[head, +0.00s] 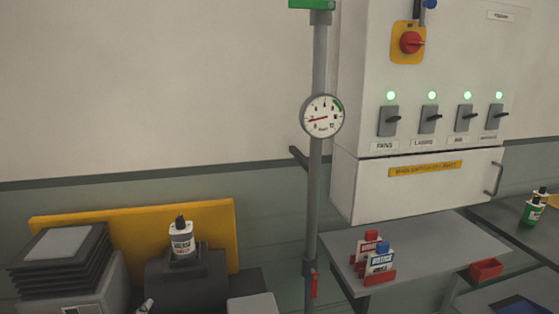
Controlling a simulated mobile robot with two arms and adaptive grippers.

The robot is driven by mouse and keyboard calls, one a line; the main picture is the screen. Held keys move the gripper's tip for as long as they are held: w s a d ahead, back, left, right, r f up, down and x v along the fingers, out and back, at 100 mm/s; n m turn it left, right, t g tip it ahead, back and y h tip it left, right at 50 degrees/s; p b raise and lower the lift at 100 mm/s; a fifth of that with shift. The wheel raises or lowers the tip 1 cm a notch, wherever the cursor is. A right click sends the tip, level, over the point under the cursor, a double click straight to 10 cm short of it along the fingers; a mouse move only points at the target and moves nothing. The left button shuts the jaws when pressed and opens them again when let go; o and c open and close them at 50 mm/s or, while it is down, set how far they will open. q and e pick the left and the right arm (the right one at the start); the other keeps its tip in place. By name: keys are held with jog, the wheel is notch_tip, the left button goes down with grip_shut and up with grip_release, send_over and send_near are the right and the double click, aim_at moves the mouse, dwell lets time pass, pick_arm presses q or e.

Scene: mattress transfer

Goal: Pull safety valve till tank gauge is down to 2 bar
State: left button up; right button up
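A round white gauge (322,116) is fixed on the grey vertical pipe (318,60). Its red needle points left and slightly down, and a green band marks its upper right. The numbers are too small to read surely. A red lever or valve handle (314,286) sits low on the same pipe. A dark rounded body (185,285), perhaps the tank, stands at the lower left, cut off by the bottom edge. I cannot make out a part that is surely the safety valve. Neither of my grippers is in view.
A white cabinet with switches (355,70) and green lamps hangs right of the pipe. Below it, a grey shelf (465,240) holds small bottles (380,258). A white bottle (181,238) stands atop the dark body, before a yellow panel (85,220). Black stacked trays (60,245) stand left.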

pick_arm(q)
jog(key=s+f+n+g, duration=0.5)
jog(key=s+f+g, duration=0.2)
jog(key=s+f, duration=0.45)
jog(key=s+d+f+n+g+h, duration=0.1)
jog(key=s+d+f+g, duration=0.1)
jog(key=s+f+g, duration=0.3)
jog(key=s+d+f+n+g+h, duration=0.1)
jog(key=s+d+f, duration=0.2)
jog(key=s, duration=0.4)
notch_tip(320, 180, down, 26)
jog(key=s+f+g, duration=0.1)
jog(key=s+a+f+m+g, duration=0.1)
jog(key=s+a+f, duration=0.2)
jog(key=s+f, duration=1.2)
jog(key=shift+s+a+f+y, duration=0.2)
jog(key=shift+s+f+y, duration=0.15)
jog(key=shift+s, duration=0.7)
